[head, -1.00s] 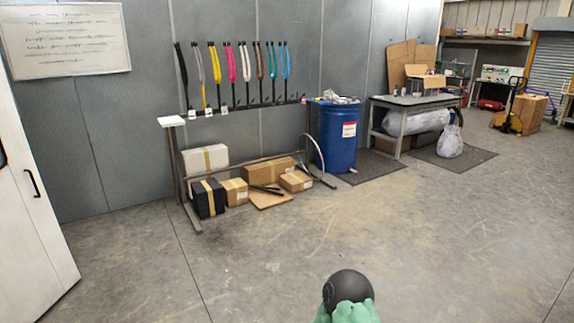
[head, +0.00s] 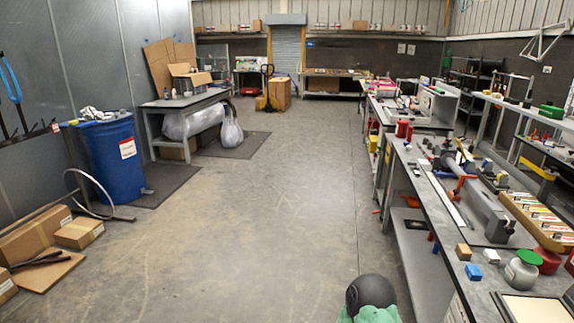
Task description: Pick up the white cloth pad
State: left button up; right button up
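I cannot make out for certain which thing is the white cloth pad. A crumpled whitish heap (head: 94,114) lies on top of the blue drum (head: 112,165) at the left; it is too small to tell what it is. A flat pale rectangle (head: 537,309) with a dark edge lies on the near end of the right-hand bench, cut off by the picture's lower edge. Neither of my grippers is in view. A dark rounded part with green below it, which moves with my view, shows at the bottom edge.
A long workbench (head: 412,208) with tools, blocks and jars runs along the right. Cardboard boxes (head: 80,232) and a curved metal hoop lie at the lower left. A grey table (head: 187,102) stands beyond the drum. The concrete floor (head: 265,230) between is clear.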

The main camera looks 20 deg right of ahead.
aim_at(491, 257)
jog(key=i+l+z, duration=0.2)
jog(key=i+z, duration=0.3)
jog(key=i, duration=0.15)
jog(key=i+z, duration=0.5)
jog(key=i, duration=0.2)
jog(key=i+z, duration=0.25)
jog(key=i, duration=0.2)
jog(key=i+j+z, duration=0.55)
jog(key=i, duration=0.25)
jog(key=i+l, duration=0.05)
jog(key=l, duration=0.05)
